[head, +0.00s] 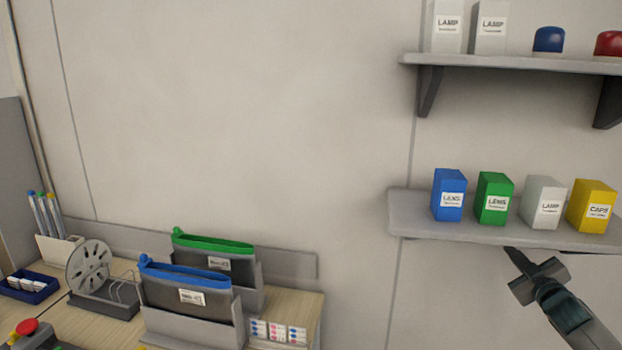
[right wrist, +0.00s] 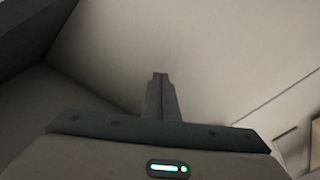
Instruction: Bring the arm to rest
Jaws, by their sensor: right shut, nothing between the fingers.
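My right gripper (head: 514,254) is in the head view at the lower right, just under the front edge of the lower shelf (head: 470,232). Its fingers are together with nothing between them. In the right wrist view the shut fingers (right wrist: 160,78) point toward a pale wall. My right arm comes in from the bottom right corner. My left gripper is not in either view.
The lower shelf holds blue (head: 449,195), green (head: 494,198), white (head: 543,203) and yellow (head: 592,206) boxes. The upper shelf (head: 520,64) holds lamp boxes and domed caps. A wooden bench (head: 110,325) with pouches in holders stands lower left. The middle wall is bare.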

